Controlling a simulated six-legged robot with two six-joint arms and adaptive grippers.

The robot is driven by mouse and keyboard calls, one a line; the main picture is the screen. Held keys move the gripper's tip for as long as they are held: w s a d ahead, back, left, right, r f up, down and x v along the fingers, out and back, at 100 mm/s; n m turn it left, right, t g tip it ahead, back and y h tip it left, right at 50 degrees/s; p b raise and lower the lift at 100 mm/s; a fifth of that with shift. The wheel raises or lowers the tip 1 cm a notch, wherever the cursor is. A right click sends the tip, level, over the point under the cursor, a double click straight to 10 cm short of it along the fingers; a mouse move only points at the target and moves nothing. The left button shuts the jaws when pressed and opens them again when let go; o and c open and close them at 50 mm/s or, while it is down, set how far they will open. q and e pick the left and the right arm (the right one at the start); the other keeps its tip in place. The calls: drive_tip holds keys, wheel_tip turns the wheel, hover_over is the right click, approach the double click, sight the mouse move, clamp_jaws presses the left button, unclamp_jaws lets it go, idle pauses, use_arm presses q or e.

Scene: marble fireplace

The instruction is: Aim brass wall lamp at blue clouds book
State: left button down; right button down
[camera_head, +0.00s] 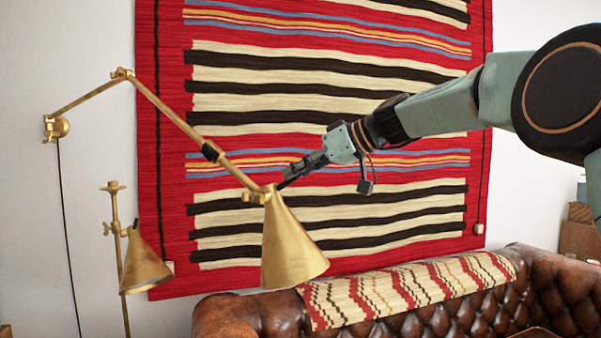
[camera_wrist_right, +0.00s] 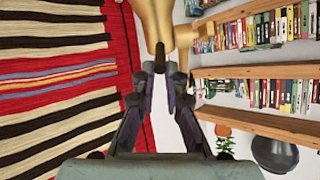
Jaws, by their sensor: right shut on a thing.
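The brass wall lamp (camera_head: 293,247) hangs from a jointed brass arm fixed to the wall at the left, and its cone shade points down and slightly right in the head view. My right gripper (camera_head: 288,180) reaches in from the right and is shut on the lamp at the top of the shade, by the joint. In the right wrist view the brass lamp (camera_wrist_right: 152,22) is at the top centre, with the fingers of my right gripper (camera_wrist_right: 160,75) closed at its dark end. I cannot pick out the blue clouds book. My left gripper is not in view.
A second brass lamp (camera_head: 145,262) stands at the lower left. A striped rug (camera_head: 330,120) hangs on the wall behind. A brown leather sofa (camera_head: 420,305) is below. In the wrist view, shelves (camera_wrist_right: 255,72) hold several books, and a dark vase (camera_wrist_right: 275,153) stands at the lower right.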

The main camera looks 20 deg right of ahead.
drive_tip(key=shift+a+r, duration=0.1)
drive_tip(key=shift+a, duration=0.05)
drive_tip(key=c, duration=1.8)
unclamp_jaws()
drive_tip(key=o, duration=0.4)
drive_tip(key=shift+a, duration=0.35)
drive_tip(key=shift+d, duration=0.4)
drive_tip(key=v, duration=1.1)
drive_tip(key=shift+s+d+r, duration=0.1)
drive_tip(key=shift+s, duration=0.15)
